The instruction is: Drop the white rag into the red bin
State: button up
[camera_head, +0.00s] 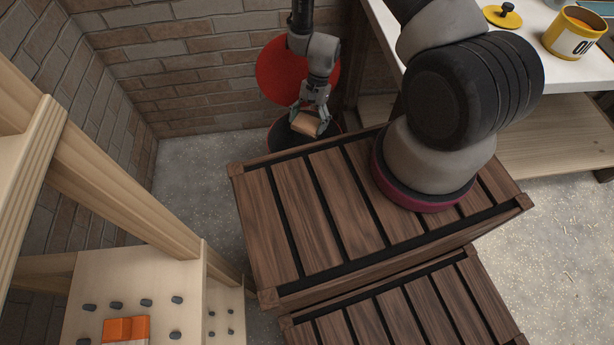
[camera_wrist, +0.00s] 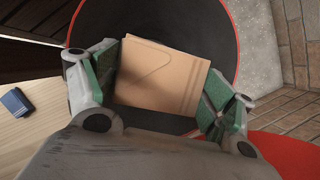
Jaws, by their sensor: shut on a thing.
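My gripper (camera_head: 309,112) is shut on a tan, flat, folded-looking piece (camera_wrist: 160,78), and its two green-padded fingers press on the piece's opposite sides in the wrist view. The piece looks tan rather than white, and I cannot tell whether it is the rag. It also shows in the head view (camera_head: 306,124). The red bin stands open against the brick wall, with its red lid (camera_head: 272,72) raised. Its dark opening, with a red rim (camera_wrist: 237,45), lies behind the held piece in the wrist view. The held piece is over the opening. No other rag is visible.
A dark slatted wooden crate (camera_head: 325,205) stands in front of the bin, with another nearer. A pale wooden shelf (camera_head: 130,285) at left holds an orange and white object (camera_head: 126,330). A white table (camera_head: 510,60) at right bears a yellow can (camera_head: 572,35). Floor left of the crate is clear.

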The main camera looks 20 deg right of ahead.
jog(key=shift+f, duration=2.3)
jog(key=o, duration=1.2)
jog(key=shift+o, duration=0.2)
jog(key=shift+r, duration=0.1)
jog(key=v, duration=1.1)
jog(key=shift+d+r, duration=0.15)
jog(key=shift+r, duration=0.2)
jog(key=shift+w, duration=0.1)
